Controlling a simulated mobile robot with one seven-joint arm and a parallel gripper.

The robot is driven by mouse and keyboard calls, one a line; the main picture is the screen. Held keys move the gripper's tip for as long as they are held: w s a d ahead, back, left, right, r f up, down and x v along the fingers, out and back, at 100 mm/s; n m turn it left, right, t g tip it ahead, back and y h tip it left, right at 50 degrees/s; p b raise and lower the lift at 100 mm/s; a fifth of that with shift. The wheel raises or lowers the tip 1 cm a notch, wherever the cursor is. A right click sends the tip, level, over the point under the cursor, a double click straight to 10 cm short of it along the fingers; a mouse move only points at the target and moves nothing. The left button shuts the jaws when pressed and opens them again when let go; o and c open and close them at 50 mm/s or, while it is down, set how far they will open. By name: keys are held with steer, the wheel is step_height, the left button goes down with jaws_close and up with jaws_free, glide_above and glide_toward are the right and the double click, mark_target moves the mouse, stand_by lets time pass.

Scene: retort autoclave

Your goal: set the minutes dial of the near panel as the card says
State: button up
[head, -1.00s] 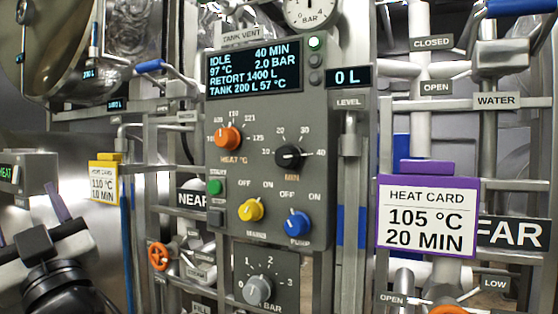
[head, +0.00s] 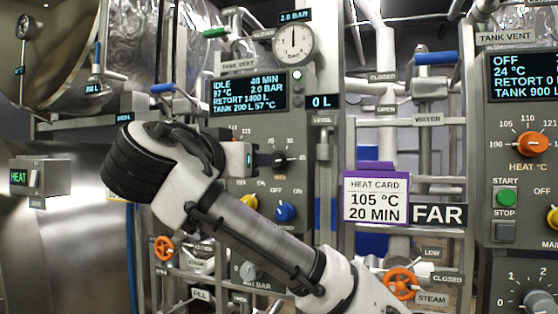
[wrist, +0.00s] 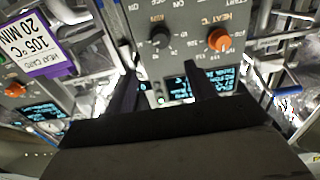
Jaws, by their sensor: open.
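The near panel (head: 300,110) has a lit screen (head: 247,91) reading IDLE, 40 MIN, 97 °C. Its black minutes dial (head: 280,160) is partly behind my gripper; the 40 mark shows to its right. The dial (wrist: 160,37) shows whole in the wrist view. My gripper (wrist: 160,82) is open and empty, its two fingers extending toward the panel, apart from the dial. In the head view my gripper (head: 258,160) is just left of the dial. A purple heat card (head: 375,198) beside the FAR sign reads 105 °C, 20 MIN. The yellow card (head: 116,215) is mostly hidden by my arm.
The orange heat dial (wrist: 218,39) is beside the minutes dial in the wrist view. The blue pump knob (head: 286,211) sits below. A second panel (head: 520,190), reading OFF, stands at right. Orange valve wheels (head: 401,284) and pipes lie low in front.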

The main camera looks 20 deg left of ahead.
mark_target(274, 159)
steer(key=w+p, duration=0.4)
steer(key=w, duration=0.8)
steer(key=shift+w+d+r, duration=0.1)
steer(key=shift+w+d, duration=0.05)
steer(key=shift+w+p, duration=0.35)
steer(key=shift+w, duration=0.35)
steer(key=shift+c, duration=0.2)
steer(key=c, duration=0.9)
